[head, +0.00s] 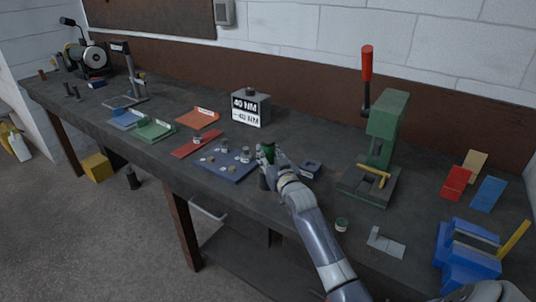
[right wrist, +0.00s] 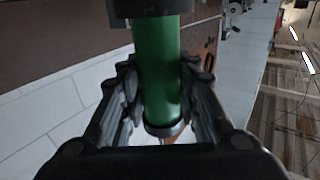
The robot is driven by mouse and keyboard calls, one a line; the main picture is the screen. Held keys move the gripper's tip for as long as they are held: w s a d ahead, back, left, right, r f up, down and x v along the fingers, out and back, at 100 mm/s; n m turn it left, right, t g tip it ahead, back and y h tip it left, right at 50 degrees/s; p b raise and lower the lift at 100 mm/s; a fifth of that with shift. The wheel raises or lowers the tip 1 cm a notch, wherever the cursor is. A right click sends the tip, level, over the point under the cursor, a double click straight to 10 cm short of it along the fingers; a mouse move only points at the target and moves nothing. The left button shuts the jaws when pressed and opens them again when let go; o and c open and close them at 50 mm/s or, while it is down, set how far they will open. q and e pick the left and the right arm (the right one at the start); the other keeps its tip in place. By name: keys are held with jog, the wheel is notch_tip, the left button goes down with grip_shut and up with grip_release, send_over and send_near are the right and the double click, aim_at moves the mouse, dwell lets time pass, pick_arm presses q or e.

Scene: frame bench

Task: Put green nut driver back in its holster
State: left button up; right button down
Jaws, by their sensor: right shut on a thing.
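My right gripper (head: 270,160) is shut on the green nut driver (head: 268,150) near the front edge of the bench. In the right wrist view the two jaws (right wrist: 158,100) close on both sides of the green handle (right wrist: 156,65). A metal ring shows at one end of the handle and a dark collar at the other. A dark upright cylinder (head: 264,182) shows just below the gripper at the bench edge; it may be the holster, but I cannot tell whether the driver touches or enters it. My left gripper is not in view.
A blue mat (head: 228,172) with small parts lies left of the gripper. A small dark blue block (head: 311,168) and a green press (head: 385,130) stand to the right. A sign box (head: 262,107) stands behind. A blue vise (head: 468,255) is at far right.

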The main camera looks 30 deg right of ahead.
jog(key=c, duration=1.2)
grip_release()
jog(key=shift+r, duration=0.2)
jog(key=shift+s+f, duration=0.2)
jog(key=shift+s, duration=0.05)
jog(key=b+v, duration=0.1)
jog(key=v, duration=1)
jog(key=shift+s, duration=0.25)
jog(key=shift+a+r, duration=0.1)
jog(key=shift+a, duration=0.05)
